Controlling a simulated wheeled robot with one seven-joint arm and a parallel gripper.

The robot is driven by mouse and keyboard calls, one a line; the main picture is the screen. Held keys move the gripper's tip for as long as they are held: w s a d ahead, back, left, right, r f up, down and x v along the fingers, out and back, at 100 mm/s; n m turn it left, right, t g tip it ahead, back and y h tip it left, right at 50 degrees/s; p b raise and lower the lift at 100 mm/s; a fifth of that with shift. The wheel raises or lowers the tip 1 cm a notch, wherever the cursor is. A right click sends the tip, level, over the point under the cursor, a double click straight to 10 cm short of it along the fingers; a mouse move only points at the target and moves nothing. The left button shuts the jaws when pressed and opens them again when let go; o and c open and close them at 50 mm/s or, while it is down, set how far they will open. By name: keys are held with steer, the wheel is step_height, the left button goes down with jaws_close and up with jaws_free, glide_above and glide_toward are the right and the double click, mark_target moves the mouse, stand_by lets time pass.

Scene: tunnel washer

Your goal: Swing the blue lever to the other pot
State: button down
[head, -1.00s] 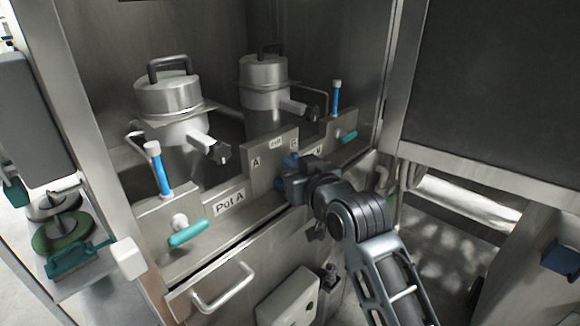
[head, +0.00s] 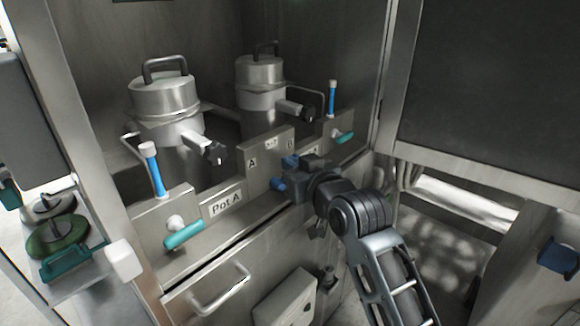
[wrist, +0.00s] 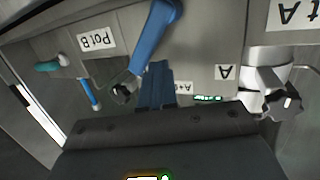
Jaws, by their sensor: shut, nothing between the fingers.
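The blue lever (wrist: 152,38) is on the front panel between the two pots. In the wrist view, which is upside down, its thick handle end is at the top edge, on the Pot A side. In the head view a blue end (head: 278,183), apparently the lever's, shows just left of my gripper (head: 291,161). The rest is hidden behind the gripper. My gripper's blue fingers (wrist: 157,87) are together and empty, close beside the lever; I cannot tell if they touch it. Pot A (head: 165,98) stands left and Pot B (head: 261,75) right.
Black-knobbed spouts (head: 215,153) stick out from the pots. A raised plate (head: 265,145) with labels stands in the middle. The drawer handle (head: 222,292) and a grey box (head: 285,300) are below.

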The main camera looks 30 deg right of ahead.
steer(key=shift+w+d+f, duration=0.1)
steer(key=shift+w+d, duration=0.05)
steer(key=shift+d, duration=0.35)
steer(key=shift+d+r, duration=0.1)
steer(key=shift+r, duration=0.25)
steer(key=s+r+p, duration=0.1)
steer(key=s+p, duration=0.2)
steer(key=s, duration=0.7)
steer(key=shift+a+r, duration=0.2)
steer(key=shift+f, duration=0.1)
stand_by(0.4)
